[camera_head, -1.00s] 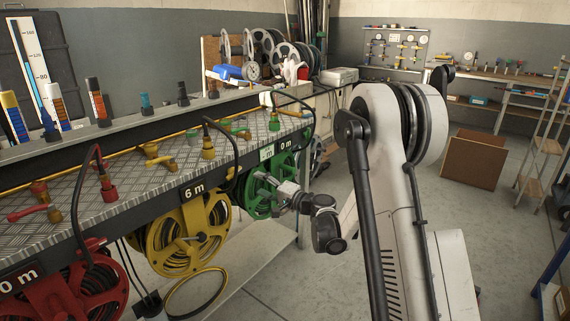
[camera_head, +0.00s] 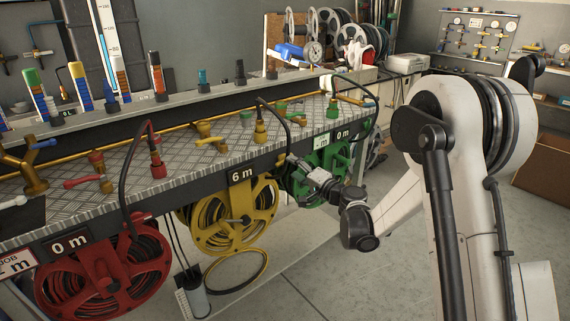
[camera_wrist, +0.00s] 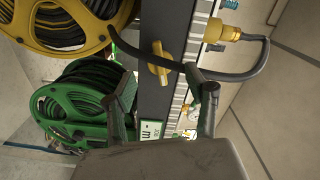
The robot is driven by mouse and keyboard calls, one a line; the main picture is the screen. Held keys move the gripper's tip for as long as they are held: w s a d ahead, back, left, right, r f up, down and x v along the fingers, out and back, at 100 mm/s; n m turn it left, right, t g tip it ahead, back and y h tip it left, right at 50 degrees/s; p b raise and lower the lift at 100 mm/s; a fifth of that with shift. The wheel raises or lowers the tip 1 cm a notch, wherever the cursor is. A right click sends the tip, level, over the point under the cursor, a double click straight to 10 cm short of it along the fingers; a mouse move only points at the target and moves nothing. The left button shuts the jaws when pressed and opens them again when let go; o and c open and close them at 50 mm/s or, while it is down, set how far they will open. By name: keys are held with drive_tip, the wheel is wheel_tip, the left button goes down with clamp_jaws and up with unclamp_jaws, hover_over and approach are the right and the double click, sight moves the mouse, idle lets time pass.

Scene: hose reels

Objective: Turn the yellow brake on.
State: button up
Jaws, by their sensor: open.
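A yellow handle (camera_wrist: 158,64), which looks like the yellow brake, sits on the dark front panel in the wrist view. It lies slantwise, a little beyond my fingertips and between their lines. My gripper (camera_wrist: 166,88) is open and empty, one finger on each side of the picture's middle. In the head view my gripper (camera_head: 291,160) is at the panel between the yellow hose reel (camera_head: 232,216) and the green reel (camera_head: 318,172). The brake cannot be made out clearly there. The yellow reel also shows in the wrist view (camera_wrist: 92,40).
A dark hose (camera_wrist: 245,74) loops from a yellow fitting (camera_wrist: 228,33) across the panel, close to my right finger. The green reel (camera_wrist: 62,108) is at the left. A red reel (camera_head: 100,278) stands at the near left. Yellow and red valves top the bench (camera_head: 255,165).

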sight(285, 161)
drive_tip(key=x, duration=0.6)
drive_tip(key=shift+d+b, duration=0.1)
drive_tip(key=shift+b, duration=0.3)
drive_tip(key=c, duration=1.1)
drive_tip(key=shift+m+b, duration=0.55)
drive_tip(key=shift+m, duration=1.25)
drive_tip(key=shift+c, duration=0.2)
drive_tip(key=o, duration=1.1)
drive_tip(key=shift+o, duration=0.2)
